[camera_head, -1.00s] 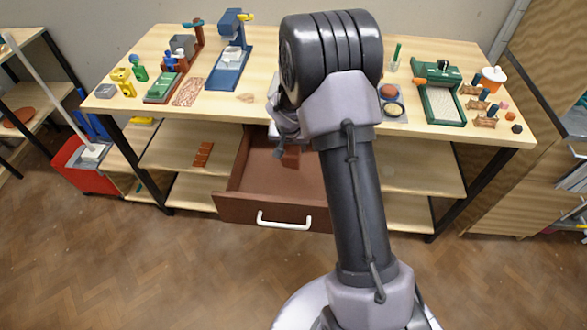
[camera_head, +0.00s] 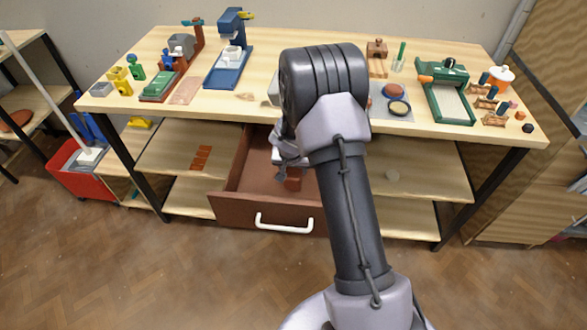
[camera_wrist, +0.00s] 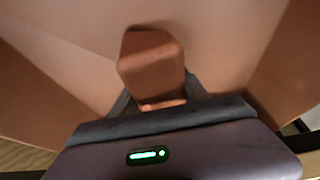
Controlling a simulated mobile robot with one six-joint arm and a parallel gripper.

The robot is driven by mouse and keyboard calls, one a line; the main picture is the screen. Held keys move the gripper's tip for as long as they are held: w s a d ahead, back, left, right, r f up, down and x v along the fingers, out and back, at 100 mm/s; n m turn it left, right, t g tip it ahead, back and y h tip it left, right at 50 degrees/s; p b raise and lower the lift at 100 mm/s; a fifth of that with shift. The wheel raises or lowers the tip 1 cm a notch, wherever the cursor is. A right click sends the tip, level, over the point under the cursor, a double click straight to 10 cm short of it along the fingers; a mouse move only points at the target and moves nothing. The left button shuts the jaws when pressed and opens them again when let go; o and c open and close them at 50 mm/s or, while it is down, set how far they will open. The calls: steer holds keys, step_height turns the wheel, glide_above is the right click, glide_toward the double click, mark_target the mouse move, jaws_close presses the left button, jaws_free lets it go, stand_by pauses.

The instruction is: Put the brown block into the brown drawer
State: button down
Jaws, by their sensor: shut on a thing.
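The brown drawer (camera_head: 250,216) is pulled out below the table top, with a white handle on its front. In the head view my gripper (camera_head: 290,168) reaches down into the drawer's opening. It is shut on the brown block (camera_head: 293,181), which is partly hidden by the gripper. In the wrist view the brown block (camera_wrist: 151,62) sits between the fingers, over the drawer's floor (camera_wrist: 235,35). I cannot tell whether the block touches the floor. My arm hides the right part of the drawer.
The table top (camera_head: 290,105) carries several tools and small blocks. A red bin (camera_head: 85,172) stands at the far left. The floor in front of the drawer is clear.

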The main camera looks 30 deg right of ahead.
steer(key=c, duration=0.6)
jaws_free()
steer(key=s+a+f+p+v, duration=0.15)
steer(key=p+v, duration=0.25)
steer(key=v, duration=2.7)
steer(key=s+a+r+y, duration=0.1)
steer(key=s+a+r, duration=0.1)
steer(key=s+a, duration=0.2)
steer(key=s+a+r+n+t+y, duration=0.1)
steer(key=s+a+r+y, duration=0.1)
steer(key=s, duration=0.6)
steer(key=s+a+r+n+t+y, duration=0.1)
steer(key=s+a+r, duration=0.3)
steer(key=s, duration=0.3)
steer(key=shift+s+a+y, duration=0.1)
steer(key=shift+a+y, duration=0.2)
steer(key=shift+a, duration=0.5)
steer(key=shift+r, duration=0.1)
